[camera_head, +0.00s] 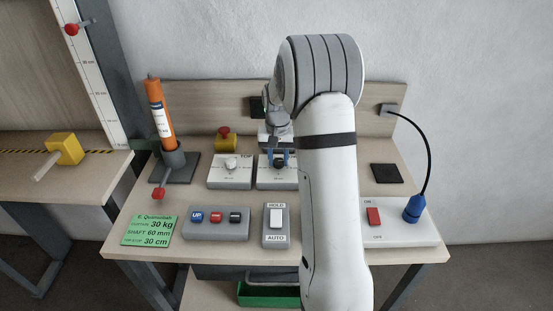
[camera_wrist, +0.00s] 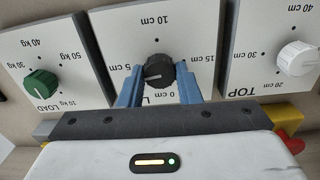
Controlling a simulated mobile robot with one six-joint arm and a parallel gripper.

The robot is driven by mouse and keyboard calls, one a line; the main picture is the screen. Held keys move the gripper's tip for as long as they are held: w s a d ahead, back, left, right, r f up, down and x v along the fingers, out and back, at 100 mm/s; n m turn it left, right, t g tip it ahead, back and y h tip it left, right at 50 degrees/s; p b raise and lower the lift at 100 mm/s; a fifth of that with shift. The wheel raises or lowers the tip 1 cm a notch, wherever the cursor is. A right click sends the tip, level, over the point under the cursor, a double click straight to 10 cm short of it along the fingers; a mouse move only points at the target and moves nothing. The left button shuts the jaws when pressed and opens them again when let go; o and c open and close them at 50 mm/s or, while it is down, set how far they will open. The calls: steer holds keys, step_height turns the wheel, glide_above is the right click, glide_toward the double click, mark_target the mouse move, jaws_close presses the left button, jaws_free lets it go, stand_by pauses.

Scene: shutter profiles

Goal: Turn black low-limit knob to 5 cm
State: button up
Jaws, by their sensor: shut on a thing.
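The black knob (camera_wrist: 158,70) sits on a white dial plate in the middle of the wrist view, with 0 cm, 5 cm, 10 cm and 15 cm marks around it. Its pale pointer line faces left and slightly down, close to the 5 cm side; the exact reading is hard to tell. My gripper (camera_wrist: 160,76) has its two blue fingers closed on the knob's sides. In the head view my gripper (camera_head: 279,157) reaches down at the knob (camera_head: 279,166), partly hidden by the fingers and arm.
A green LOAD knob (camera_wrist: 40,83) and a white TOP knob (camera_wrist: 297,58) flank the black one. In the head view, a button box (camera_head: 217,222), HOLD/AUTO switch (camera_head: 276,218), orange tube (camera_head: 160,115) and power strip (camera_head: 385,236) share the table. My arm hides the middle right.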

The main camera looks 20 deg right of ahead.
mark_target(277, 160)
steer(key=shift+w+r+m, duration=0.1)
steer(key=shift+m, duration=0.4)
steer(key=o, duration=1)
steer(key=shift+c, duration=0.2)
step_height(277, 160, up, 7)
steer(key=shift+a+r+b, duration=0.1)
steer(key=shift+r+b, duration=0.1)
steer(key=shift+b, duration=0.1)
steer(key=shift+r, duration=0.15)
